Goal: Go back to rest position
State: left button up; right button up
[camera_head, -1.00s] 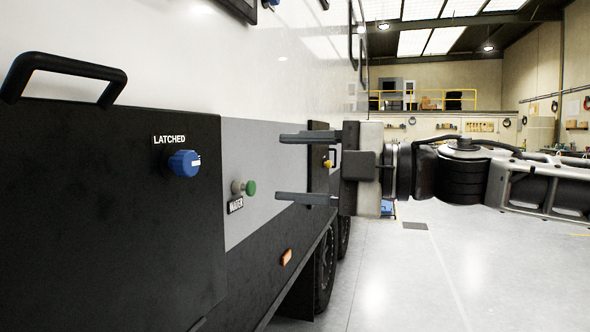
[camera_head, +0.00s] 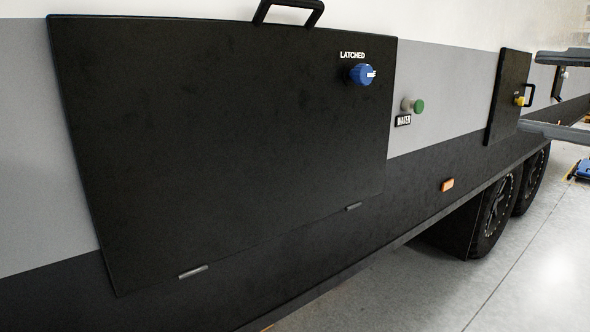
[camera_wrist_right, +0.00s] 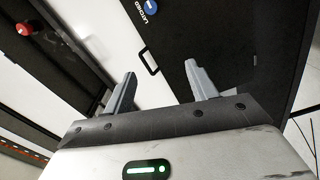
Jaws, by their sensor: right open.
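My right gripper (camera_head: 562,96) shows at the right edge of the head view, only its two fingers in the picture. They are apart with nothing between them. In the right wrist view the gripper (camera_wrist_right: 160,88) is also open and empty, with the caravan side beyond its fingertips. The black hatch panel (camera_head: 220,150) fills the left and middle of the head view and looks closed. Its blue knob (camera_head: 362,75) sits under a "LATCHED" label; the knob shows in the wrist view too (camera_wrist_right: 151,6). My left gripper is not in view.
A black handle (camera_head: 288,12) sticks out at the hatch's top. A green button (camera_head: 418,106), a smaller dark hatch (camera_head: 508,95) with a yellow knob, an orange marker light (camera_head: 447,185) and wheels (camera_head: 495,215) lie to the right. Clear grey floor (camera_head: 530,280) is at lower right.

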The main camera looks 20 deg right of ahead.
jog(key=w+a+f+m+g+y+p, duration=0.1)
jog(key=w+a+f+y, duration=0.1)
jog(key=w+a+f, duration=0.35)
jog(key=w+a+f+m+g+y, duration=0.1)
jog(key=w+a+f+g, duration=0.15)
jog(key=a+f, duration=0.6)
jog(key=w+a+f+m+y+p, duration=0.1)
jog(key=w+a+f+y, duration=0.2)
jog(key=f, duration=0.7)
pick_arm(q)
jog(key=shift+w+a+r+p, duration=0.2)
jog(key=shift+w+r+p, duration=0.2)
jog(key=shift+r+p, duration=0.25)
pick_arm(e)
jog(key=s+a+f+m+h, duration=0.1)
jog(key=s+f+m+h, duration=0.2)
jog(key=f, duration=0.6)
jog(key=s+a+f+m+g+h, duration=0.1)
jog(key=s+a+f+m+h, duration=0.1)
jog(key=s+f+m, duration=0.4)
jog(key=s+a+f+m+g+h, duration=0.1)
jog(key=s+f+m+h, duration=0.3)
jog(key=f, duration=0.8)
jog(key=shift+s+a+m+h, duration=0.3)
jog(key=shift+a+m, duration=0.25)
jog(key=shift+m, duration=0.25)
